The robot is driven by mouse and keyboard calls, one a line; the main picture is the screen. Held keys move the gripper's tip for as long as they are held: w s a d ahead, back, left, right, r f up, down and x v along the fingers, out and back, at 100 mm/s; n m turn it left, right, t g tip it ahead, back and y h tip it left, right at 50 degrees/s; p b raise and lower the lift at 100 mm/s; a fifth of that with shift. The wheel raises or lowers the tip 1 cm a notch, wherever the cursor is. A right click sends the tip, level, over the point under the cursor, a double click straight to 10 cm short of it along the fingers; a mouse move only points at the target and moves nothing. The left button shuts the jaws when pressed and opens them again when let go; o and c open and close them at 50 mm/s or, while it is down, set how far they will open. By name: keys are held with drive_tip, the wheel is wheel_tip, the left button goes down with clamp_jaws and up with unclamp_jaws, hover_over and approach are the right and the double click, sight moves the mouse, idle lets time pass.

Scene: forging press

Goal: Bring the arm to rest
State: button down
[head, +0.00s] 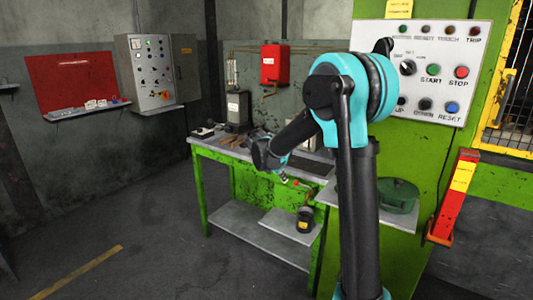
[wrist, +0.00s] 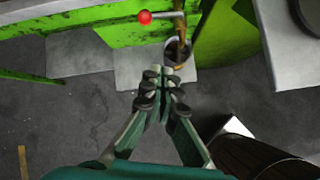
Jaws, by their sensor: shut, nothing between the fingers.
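My arm stands up from the lower middle of the head view and bends over to the left. My gripper (head: 283,177) is small there, hanging by the front edge of the green workbench (head: 204,190). In the wrist view my gripper (wrist: 158,76) points away with its fingertips together and nothing between them. The grey floor shows below it. My forearm hides part of the bench.
A red-knobbed lever (wrist: 145,17) lies just beyond the fingertips. A dark can (head: 305,219) stands on the lower shelf. Floor at the left is clear.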

drive_tip(key=s+d+f+m+y, duration=0.1)
drive_tip(key=s+d+f+m, duration=0.2)
drive_tip(key=s+m, duration=0.5)
drive_tip(key=s+d+f+m+y, duration=0.2)
drive_tip(key=s+m, duration=0.6)
drive_tip(key=s, duration=0.7)
drive_tip(key=s+d+f+m+g+y, duration=0.1)
drive_tip(key=s+d+f+m, duration=0.2)
drive_tip(key=s+m, duration=0.5)
drive_tip(key=s+f, duration=0.1)
drive_tip(key=s, duration=0.2)
drive_tip(key=shift+s+d+f+m+y, duration=0.35)
drive_tip(key=shift+d+f+m+y, duration=0.05)
